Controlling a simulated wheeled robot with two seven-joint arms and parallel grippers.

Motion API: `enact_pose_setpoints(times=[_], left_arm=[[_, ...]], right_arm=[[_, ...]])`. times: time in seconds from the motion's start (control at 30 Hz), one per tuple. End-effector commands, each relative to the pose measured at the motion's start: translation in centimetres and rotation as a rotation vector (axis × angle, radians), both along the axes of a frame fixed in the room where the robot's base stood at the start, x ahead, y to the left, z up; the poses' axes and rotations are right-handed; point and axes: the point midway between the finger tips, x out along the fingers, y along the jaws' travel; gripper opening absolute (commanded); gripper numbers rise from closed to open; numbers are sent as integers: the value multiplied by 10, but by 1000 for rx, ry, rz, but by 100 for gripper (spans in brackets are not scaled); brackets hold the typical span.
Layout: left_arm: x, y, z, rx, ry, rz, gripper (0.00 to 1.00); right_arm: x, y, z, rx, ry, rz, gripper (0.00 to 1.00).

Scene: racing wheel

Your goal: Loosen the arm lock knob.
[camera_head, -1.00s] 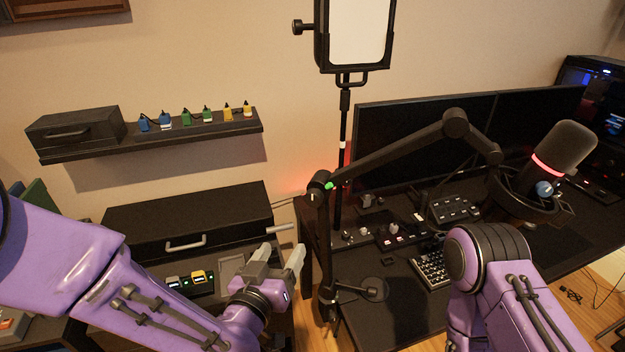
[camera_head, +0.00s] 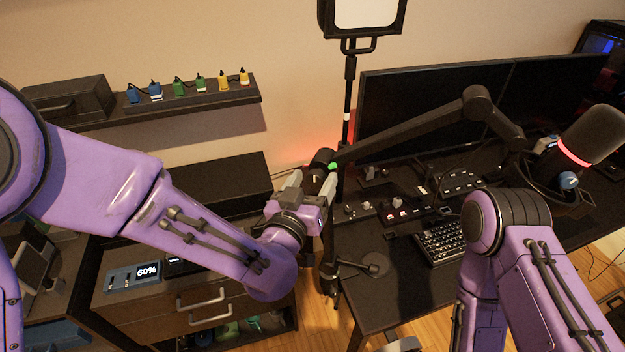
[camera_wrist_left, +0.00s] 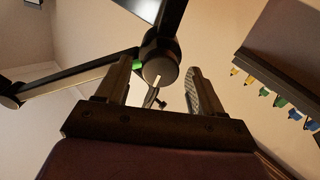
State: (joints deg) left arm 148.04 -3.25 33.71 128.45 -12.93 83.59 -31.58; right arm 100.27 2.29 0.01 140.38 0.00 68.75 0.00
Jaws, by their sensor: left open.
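The arm lock knob (camera_head: 319,164) is a dark round knob at the lower joint of the black microphone arm (camera_head: 410,133). A green mark (camera_head: 333,166) sits beside it. In the left wrist view the knob (camera_wrist_left: 158,71) faces the camera, with a pale line on its face. My left gripper (camera_head: 312,184) is open just in front of the knob. In the wrist view its fingers (camera_wrist_left: 162,80) stand to either side of the knob, with gaps showing; I cannot tell how deep the knob sits between them. My right gripper is outside the view.
The desk (camera_head: 375,310) holds a keyboard (camera_head: 440,243), control boxes and two monitors (camera_head: 435,110). The microphone (camera_head: 590,140) hangs at the right. A light stand (camera_head: 348,95) rises behind the knob.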

Motion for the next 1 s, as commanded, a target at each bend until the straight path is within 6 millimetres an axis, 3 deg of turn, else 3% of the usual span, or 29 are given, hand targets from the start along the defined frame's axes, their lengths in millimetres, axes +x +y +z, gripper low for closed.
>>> enact_pose_setpoints(times=[0.03,0.2,0.63,1.0], left_arm=[[0,-1,0,0,0,-1,61],[0,-1,0,0,1,-2,11],[0,1,-2,-66,25,1,11],[0,3,-5,-344,126,2,11]], right_arm=[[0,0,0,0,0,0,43],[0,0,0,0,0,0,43],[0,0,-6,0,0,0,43],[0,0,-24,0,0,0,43]])
